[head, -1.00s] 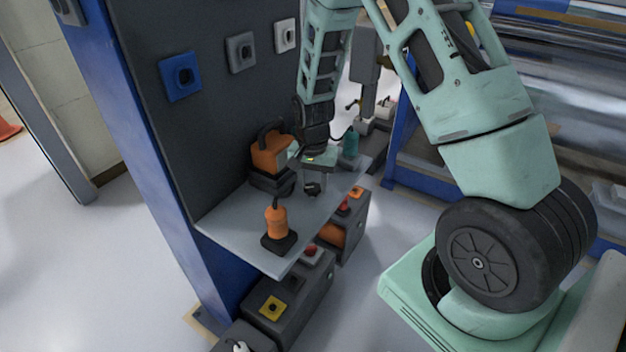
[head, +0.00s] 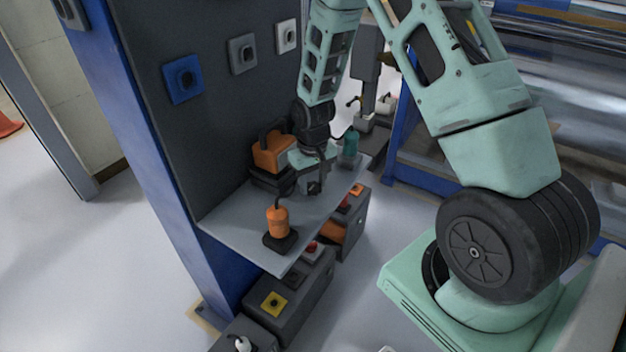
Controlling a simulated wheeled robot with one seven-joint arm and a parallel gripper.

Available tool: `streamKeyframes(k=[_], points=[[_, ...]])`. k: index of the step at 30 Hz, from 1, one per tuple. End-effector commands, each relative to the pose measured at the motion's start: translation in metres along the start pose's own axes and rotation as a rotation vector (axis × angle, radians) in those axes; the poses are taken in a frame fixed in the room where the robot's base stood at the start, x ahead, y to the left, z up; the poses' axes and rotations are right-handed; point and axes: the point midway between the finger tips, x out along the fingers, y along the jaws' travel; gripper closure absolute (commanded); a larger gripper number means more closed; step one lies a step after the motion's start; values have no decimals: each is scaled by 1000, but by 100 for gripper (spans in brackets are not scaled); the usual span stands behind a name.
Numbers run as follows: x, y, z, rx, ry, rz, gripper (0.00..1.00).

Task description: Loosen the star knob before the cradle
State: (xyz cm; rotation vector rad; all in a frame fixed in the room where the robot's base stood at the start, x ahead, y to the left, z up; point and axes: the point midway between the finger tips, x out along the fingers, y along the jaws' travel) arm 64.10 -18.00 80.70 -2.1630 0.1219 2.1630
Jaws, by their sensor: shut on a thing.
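The star knob (head: 314,188) is a small dark piece on the grey shelf, partly hidden by my fingers. My gripper (head: 315,180) points down from above and is shut on the knob. Behind and left of it, a black cradle (head: 268,181) holds an orange device with a black handle (head: 272,153). The gripper's pale green body partly covers the right side of this device. The knob's exact turn is too small to tell.
An orange handset (head: 278,221) stands upright in a black base at the shelf's near end. A teal bottle-like item (head: 350,142) stands at the far end. Dark boxes with buttons (head: 291,285) lie below the shelf (head: 240,218). The dark panel (head: 215,110) rises at left.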

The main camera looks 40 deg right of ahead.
Motion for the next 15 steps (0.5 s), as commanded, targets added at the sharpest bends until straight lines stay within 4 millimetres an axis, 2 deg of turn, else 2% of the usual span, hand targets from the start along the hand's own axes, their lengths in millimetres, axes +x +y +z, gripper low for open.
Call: streamKeyframes(k=[15], points=[[0, 0, 1, -67, -2, 0, 82]])
